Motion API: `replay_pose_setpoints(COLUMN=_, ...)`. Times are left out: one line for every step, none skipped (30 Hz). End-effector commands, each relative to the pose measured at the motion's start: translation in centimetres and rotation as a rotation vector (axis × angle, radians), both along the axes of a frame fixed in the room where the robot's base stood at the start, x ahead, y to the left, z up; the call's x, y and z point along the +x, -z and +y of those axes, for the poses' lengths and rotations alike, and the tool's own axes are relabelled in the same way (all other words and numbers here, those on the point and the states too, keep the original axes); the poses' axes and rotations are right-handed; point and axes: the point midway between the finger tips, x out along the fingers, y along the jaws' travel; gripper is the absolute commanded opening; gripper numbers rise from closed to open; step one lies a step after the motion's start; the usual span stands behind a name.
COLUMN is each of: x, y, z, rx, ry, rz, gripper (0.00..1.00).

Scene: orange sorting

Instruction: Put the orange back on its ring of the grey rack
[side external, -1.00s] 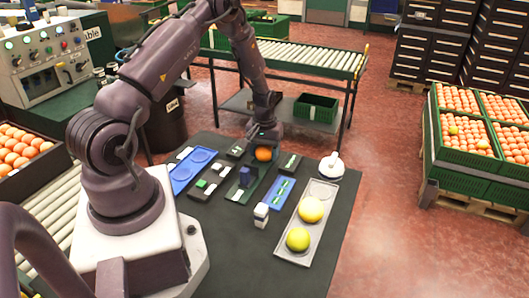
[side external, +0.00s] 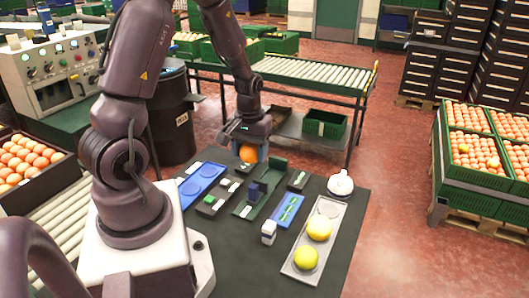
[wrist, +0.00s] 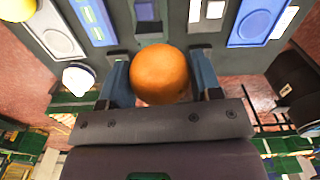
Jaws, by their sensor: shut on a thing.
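The orange (side external: 248,154) is held between the two fingers of my gripper (side external: 248,150), above the far edge of the dark table. In the wrist view the orange (wrist: 160,73) sits between the blue-grey fingers of my gripper (wrist: 162,82). The grey rack (side external: 292,269) lies at the right side of the table. Two yellow-green fruits (side external: 318,228) rest on its middle and near places. Its far ring (side external: 330,208) is empty. In the wrist view part of the grey rack (wrist: 38,18) shows at upper left.
A white domed object (side external: 340,184) stands close to the rack's far end. Between the orange and rack lie a blue tray (side external: 287,211), a dark green holder (side external: 262,188) and a small white-topped block (side external: 268,232). A two-ring blue tray (side external: 202,180) lies left.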

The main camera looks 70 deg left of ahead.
Motion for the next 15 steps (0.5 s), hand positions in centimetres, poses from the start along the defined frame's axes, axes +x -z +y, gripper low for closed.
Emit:
replay_pose_setpoints(x=-0.7, y=-0.5, z=-0.6, rx=0.002, ry=0.001, rz=-0.003, gripper=0.3)
replay_pose_setpoints(x=-1.1, y=-0.7, z=-0.8, rx=0.001, ry=0.001, rz=-0.002, gripper=0.3)
replay_pose_setpoints(x=-1.5, y=-0.9, z=-1.2, rx=0.002, ry=0.002, rz=-0.003, gripper=0.3)
replay_pose_setpoints(x=-1.8, y=-1.1, z=-1.4, rx=0.001, ry=0.002, rz=-0.002, gripper=0.3)
replay_pose_setpoints(x=-2.1, y=-1.2, z=-1.5, rx=0.001, ry=0.002, rz=-0.002, gripper=0.3)
replay_pose_setpoints(x=-2.3, y=-1.4, z=-1.8, rx=0.001, ry=0.003, rz=-0.002, gripper=0.3)
replay_pose_setpoints(x=-2.4, y=-1.4, z=-2.0, rx=0.001, ry=0.006, rz=-0.001, gripper=0.3)
replay_pose_setpoints(x=-2.4, y=-1.5, z=-2.2, rx=0.0, ry=0.014, rz=-0.001, gripper=0.3)
replay_pose_setpoints(x=-2.3, y=-1.6, z=-2.7, rx=0.001, ry=0.03, rz=-0.001, gripper=0.3)
replay_pose_setpoints(x=-2.1, y=-1.6, z=-3.2, rx=0.0, ry=0.048, rz=0.0, gripper=0.3)
replay_pose_setpoints(x=-1.9, y=-1.6, z=-3.8, rx=-0.001, ry=0.07, rz=0.001, gripper=0.3)
replay_pose_setpoints(x=-1.4, y=-1.6, z=-4.7, rx=-0.002, ry=0.106, rz=0.001, gripper=0.3)
replay_pose_setpoints(x=-0.9, y=-1.5, z=-5.4, rx=-0.002, ry=0.136, rz=0.001, gripper=0.3)
replay_pose_setpoints(x=-0.5, y=-1.5, z=-6.2, rx=-0.001, ry=0.169, rz=0.002, gripper=0.3)
replay_pose_setpoints(x=0.2, y=-1.5, z=-7.3, rx=-0.001, ry=0.215, rz=0.002, gripper=0.3)
